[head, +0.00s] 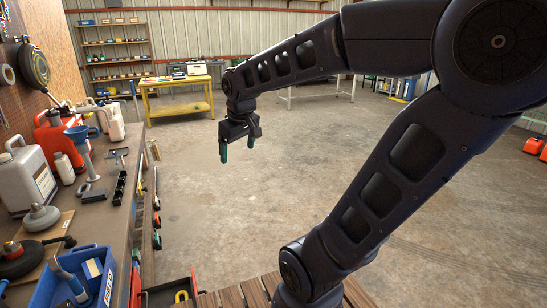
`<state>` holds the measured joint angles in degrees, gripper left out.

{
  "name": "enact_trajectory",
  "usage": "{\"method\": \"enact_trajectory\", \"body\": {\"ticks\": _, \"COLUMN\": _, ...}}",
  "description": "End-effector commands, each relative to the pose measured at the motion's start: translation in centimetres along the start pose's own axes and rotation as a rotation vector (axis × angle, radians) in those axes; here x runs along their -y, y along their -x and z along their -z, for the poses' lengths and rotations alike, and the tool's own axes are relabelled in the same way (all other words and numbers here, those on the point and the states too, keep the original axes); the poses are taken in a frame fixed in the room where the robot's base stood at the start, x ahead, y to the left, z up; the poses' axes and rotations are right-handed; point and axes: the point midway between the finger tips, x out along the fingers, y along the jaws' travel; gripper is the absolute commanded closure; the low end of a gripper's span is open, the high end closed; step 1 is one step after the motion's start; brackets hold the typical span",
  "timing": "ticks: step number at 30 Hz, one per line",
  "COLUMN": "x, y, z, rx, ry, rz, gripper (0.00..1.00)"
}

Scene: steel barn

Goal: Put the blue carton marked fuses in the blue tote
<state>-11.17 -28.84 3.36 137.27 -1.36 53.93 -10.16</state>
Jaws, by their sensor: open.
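My gripper (237,148) hangs in mid-air over the open floor, fingers pointing down. Its two green-tipped fingers are apart with nothing between them. I cannot make out a blue carton marked fuses. An open blue container (108,284) with pale lettering on its side sits at the near end of the left workbench, cut off by the bottom edge. It holds a tool with a blue handle and a small pale item. I cannot tell whether it is the blue tote. My gripper is well away from it.
The left workbench (122,190) carries a grey jug (28,180), a blue funnel (78,133) and red cans. A yellow table (180,108) with boxes and a shelf unit (117,52) stand at the back. Red containers (533,146) sit at far right. The middle floor is clear.

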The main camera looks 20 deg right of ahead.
Motion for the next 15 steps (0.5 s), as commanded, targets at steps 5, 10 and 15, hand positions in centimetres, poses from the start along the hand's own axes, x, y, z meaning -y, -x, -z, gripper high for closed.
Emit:
{"method": "enact_trajectory", "body": {"ticks": 5, "x": -2.3, "y": 1.0, "z": -4.3, "rx": -0.033, "ry": -0.178, "rz": -0.023, "gripper": 0.14}}
{"method": "enact_trajectory", "body": {"ticks": 10, "x": -3.4, "y": 1.6, "z": -7.8, "rx": -0.061, "ry": -0.321, "rz": -0.04, "gripper": 0.14}}
{"method": "enact_trajectory", "body": {"ticks": 15, "x": -3.9, "y": 1.7, "z": -9.9, "rx": -0.079, "ry": -0.407, "rz": -0.048, "gripper": 0.14}}
